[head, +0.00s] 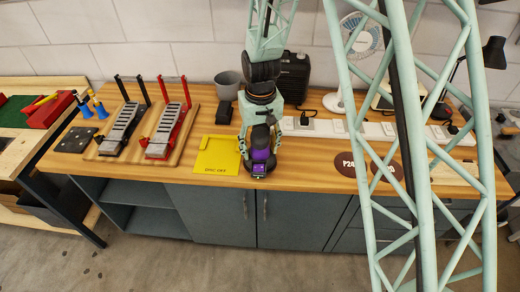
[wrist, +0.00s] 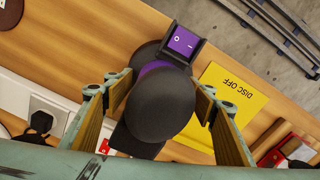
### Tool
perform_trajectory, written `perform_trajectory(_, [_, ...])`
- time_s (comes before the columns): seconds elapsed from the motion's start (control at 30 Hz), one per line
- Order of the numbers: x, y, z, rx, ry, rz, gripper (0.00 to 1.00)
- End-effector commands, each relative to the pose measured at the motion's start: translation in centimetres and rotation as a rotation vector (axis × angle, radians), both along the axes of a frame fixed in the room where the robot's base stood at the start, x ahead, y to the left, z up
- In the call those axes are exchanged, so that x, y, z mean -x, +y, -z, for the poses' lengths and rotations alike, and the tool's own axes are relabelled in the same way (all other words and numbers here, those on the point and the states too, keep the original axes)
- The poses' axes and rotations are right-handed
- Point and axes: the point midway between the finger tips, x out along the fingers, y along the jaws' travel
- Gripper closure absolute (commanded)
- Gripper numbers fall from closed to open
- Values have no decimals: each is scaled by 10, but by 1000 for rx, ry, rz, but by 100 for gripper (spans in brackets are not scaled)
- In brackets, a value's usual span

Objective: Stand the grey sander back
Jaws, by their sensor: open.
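The grey sander (head: 259,157), dark grey with a purple body, is on the wooden bench just right of the yellow DISC OFF mat (head: 217,155). In the wrist view its rounded dark top (wrist: 160,103) faces the camera, with a purple switch panel (wrist: 183,41) beyond it and a dark round part beneath. My gripper (head: 260,141) is over the sander with its jaws open. In the wrist view the wood-coloured finger pads (wrist: 158,108) are on either side of the top, with a gap visible on the right. The sander's underside is hidden.
A power strip (head: 372,130) with plugs runs behind and right. Brown discs (head: 355,165) lie to the right. A grey bucket (head: 228,86) and a black box (head: 294,78) stand behind. The bench's front edge is close.

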Motion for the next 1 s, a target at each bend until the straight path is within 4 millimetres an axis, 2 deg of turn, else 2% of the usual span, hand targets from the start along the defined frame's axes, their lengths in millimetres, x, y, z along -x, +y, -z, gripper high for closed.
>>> perform_trajectory(0.43, [-1,0,-18,-1,-3,0,48])
perform_trajectory(1.0, [0,0,-81,-1,-4,0,48])
